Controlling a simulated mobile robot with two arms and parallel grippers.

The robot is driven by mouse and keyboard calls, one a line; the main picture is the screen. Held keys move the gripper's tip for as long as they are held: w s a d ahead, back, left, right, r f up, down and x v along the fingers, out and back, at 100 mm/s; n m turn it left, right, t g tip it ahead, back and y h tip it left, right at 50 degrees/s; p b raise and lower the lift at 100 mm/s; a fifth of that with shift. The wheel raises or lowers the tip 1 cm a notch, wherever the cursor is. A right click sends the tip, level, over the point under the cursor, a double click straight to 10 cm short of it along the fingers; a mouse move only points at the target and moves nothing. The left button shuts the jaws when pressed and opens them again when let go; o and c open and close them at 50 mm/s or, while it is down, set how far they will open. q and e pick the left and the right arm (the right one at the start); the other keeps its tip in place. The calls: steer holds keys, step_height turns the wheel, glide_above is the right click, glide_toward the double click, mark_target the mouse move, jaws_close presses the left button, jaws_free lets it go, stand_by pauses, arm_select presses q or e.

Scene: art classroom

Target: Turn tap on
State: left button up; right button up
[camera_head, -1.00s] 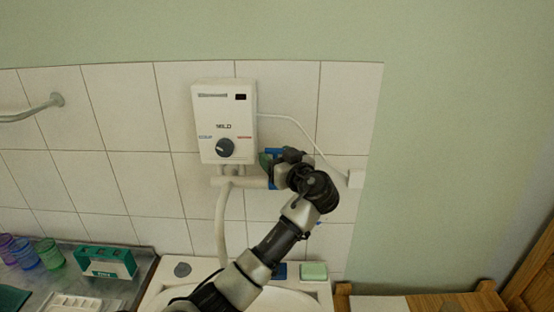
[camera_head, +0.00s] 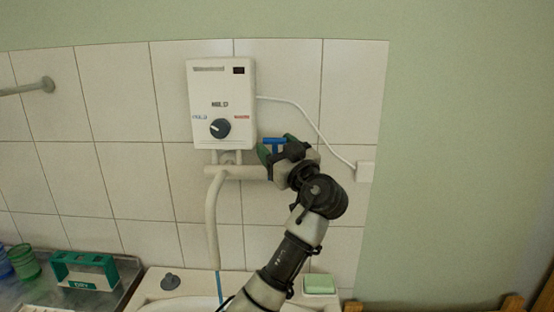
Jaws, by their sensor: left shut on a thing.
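The tap is on a cream pipe (camera_head: 232,172) under a white wall heater (camera_head: 222,105). Its blue handle (camera_head: 275,141) is at the pipe's right end and shows as a flat bar on a short stem. My left gripper (camera_head: 274,153) is at the handle, shut on it, with greenish finger parts on either side. The gripper hides the lower part of the handle. The curved spout (camera_head: 212,215) hangs down from the pipe toward the sink. A thin blue streak (camera_head: 218,287), like running water, drops from the spout's end. My right gripper is out of view.
The white sink (camera_head: 160,290) lies below, partly behind my arm. A green soap bar (camera_head: 319,283) sits on its right rim. A green box (camera_head: 84,270) and coloured cups (camera_head: 24,262) stand on the left counter. A white cable (camera_head: 310,120) runs right of the heater.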

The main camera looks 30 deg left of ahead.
arm_select(q)
steer(key=shift+d, duration=0.1)
steer(key=o, duration=1)
steer(key=shift+c, duration=0.2)
steer(key=b+v, duration=0.3)
steer(key=v, duration=0.8)
steer(key=shift+b, duration=0.4)
